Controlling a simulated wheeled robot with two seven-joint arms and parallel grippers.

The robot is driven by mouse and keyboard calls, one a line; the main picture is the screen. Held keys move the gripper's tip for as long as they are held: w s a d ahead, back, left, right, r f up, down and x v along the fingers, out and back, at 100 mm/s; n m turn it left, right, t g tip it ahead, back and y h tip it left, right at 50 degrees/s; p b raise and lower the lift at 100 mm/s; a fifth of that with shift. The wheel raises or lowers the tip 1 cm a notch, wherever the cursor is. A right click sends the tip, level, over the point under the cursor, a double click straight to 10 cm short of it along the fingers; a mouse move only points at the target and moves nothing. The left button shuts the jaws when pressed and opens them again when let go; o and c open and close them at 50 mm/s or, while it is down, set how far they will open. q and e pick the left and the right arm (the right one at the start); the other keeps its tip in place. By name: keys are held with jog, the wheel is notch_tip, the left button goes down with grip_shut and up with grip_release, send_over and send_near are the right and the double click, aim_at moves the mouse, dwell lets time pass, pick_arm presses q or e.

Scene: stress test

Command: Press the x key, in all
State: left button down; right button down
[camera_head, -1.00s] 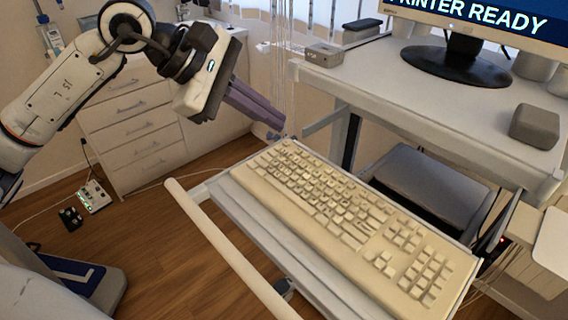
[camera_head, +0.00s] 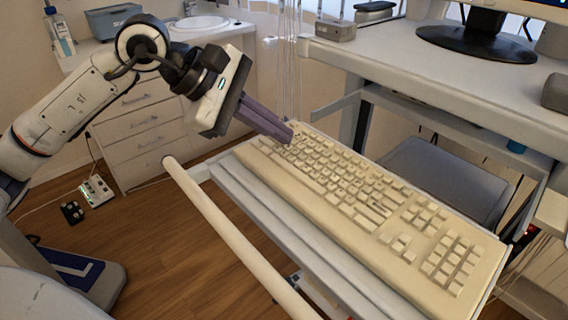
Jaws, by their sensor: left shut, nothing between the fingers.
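A beige keyboard (camera_head: 345,183) lies on a pull-out tray (camera_head: 262,196) and runs from the upper left to the lower right. Its key letters are too small to read, so I cannot tell which key is x. My left gripper (camera_head: 288,136) comes in from the upper left with its purple-grey fingers shut and empty. Its fingertips are at the far left corner of the keyboard, over the keys there. I cannot tell whether they touch a key. My right gripper is not in view.
A desk shelf (camera_head: 420,80) with a monitor stand (camera_head: 478,40) is behind the keyboard. A white rail (camera_head: 225,232) runs along the tray's front. A drawer cabinet (camera_head: 140,125) with a sink stands at the back left. Wooden floor shows at lower left.

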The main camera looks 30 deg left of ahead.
pick_arm(q)
jog(key=shift+f, duration=0.25)
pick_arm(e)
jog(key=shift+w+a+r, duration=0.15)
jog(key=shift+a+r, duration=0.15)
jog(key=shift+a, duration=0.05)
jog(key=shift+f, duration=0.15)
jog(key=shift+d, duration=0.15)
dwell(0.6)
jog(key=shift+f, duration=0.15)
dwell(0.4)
pick_arm(q)
jog(key=shift+f+b, duration=0.45)
jog(key=shift+b, duration=0.1)
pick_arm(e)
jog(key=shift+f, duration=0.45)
pick_arm(q)
jog(key=shift+f+b, duration=0.3)
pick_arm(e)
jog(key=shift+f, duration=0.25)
pick_arm(q)
jog(key=shift+r, duration=0.15)
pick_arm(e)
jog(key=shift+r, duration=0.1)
pick_arm(q)
jog(key=shift+r+p, duration=0.55)
jog(key=shift+r, duration=0.05)
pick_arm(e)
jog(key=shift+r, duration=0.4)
